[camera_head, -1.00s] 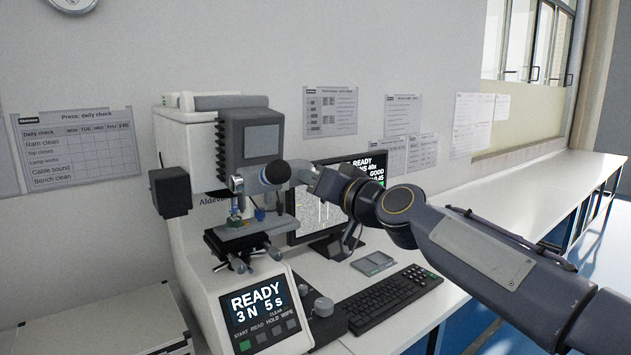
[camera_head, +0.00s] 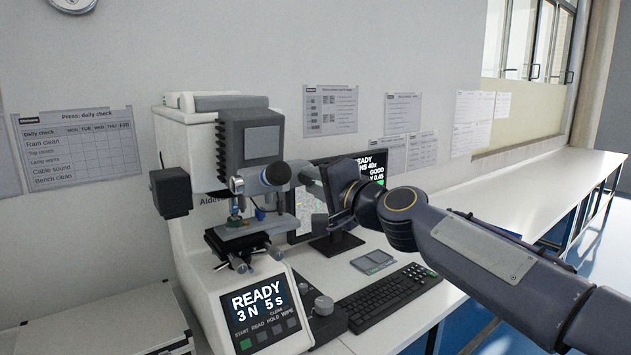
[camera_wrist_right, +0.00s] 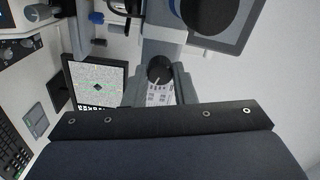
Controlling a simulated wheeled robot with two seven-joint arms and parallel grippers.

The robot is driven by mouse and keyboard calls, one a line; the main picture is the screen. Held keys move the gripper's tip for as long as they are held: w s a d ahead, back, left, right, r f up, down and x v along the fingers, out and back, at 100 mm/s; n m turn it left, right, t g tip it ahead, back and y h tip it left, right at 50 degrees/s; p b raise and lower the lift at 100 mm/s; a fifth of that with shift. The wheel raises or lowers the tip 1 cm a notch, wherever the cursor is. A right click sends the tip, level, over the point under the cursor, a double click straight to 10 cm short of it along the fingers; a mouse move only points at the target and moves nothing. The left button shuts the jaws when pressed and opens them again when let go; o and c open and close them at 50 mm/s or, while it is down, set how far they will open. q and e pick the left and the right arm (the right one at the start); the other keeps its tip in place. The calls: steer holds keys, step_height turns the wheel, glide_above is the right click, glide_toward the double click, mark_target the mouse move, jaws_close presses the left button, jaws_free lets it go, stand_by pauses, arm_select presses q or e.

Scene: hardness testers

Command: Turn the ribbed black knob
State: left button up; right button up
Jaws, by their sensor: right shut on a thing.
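The hardness tester (camera_head: 188,150) stands at the centre left in the head view, with a grey arm reaching right from its head. In the wrist view a round black knob (camera_wrist_right: 160,70) with a pale mark sits at the end of a grey housing. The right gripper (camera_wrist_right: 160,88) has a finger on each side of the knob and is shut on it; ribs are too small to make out. In the head view the right gripper (camera_head: 326,183) hides the knob. My left gripper is out of view.
A monitor (camera_head: 373,167) stands behind the gripper; it also shows in the wrist view (camera_wrist_right: 98,83) with a dark diamond and green lines. A keyboard (camera_head: 387,302) and a small grey pad (camera_head: 373,262) lie in front.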

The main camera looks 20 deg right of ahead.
steer(key=shift+m, duration=0.3)
stand_by(0.4)
steer(key=o, duration=1)
steer(key=shift+s, duration=0.1)
steer(key=b+v, duration=0.1)
steer(key=v, duration=0.6)
steer(key=shift+s+d, duration=0.15)
steer(key=shift+s, duration=0.1)
